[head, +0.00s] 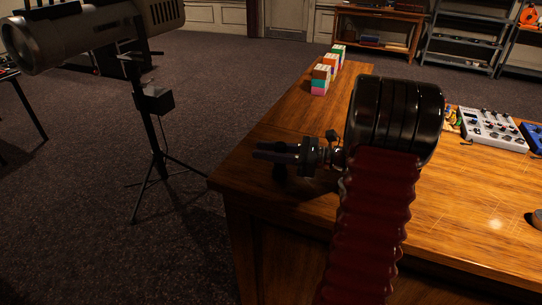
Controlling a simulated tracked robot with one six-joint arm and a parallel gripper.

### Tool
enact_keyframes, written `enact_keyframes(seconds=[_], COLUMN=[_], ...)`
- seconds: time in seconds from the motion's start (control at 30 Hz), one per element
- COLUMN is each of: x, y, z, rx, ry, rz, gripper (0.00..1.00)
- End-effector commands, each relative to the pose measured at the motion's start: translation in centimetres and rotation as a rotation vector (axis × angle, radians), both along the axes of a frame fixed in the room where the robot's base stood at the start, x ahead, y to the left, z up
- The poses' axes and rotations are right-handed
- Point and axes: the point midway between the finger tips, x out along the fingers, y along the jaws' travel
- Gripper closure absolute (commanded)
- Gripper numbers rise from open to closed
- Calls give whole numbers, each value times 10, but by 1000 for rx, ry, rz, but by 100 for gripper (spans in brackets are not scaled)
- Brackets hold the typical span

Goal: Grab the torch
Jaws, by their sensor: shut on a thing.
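My gripper (275,151) reaches left over the near left corner of the wooden desk (285,128). Its two dark fingers lie close together and are shut on a small dark thing (279,172), which shows just below them. This looks like the torch, but it is too dark and too small to make out its shape well. The fingers hide its upper part. I cannot tell whether its lower end touches the desk top.
Stacked coloured blocks (321,79) stand at the desk's far left edge. A mixer (492,129) and a blue device (534,134) lie to the right. A large lamp (90,28) on a tripod stands left of the desk. Carpet between them is clear.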

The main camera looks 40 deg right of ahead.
Motion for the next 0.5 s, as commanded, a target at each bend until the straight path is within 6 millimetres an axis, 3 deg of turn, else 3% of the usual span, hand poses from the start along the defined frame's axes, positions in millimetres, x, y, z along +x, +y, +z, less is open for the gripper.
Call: enact_keyframes(seconds=[0.17, 0.5], x=[0, 0], y=[0, 0], z=[18, 76], rx=[-2, -4], ry=[-3, -3], rz=[0, 1], gripper=[100, 100])
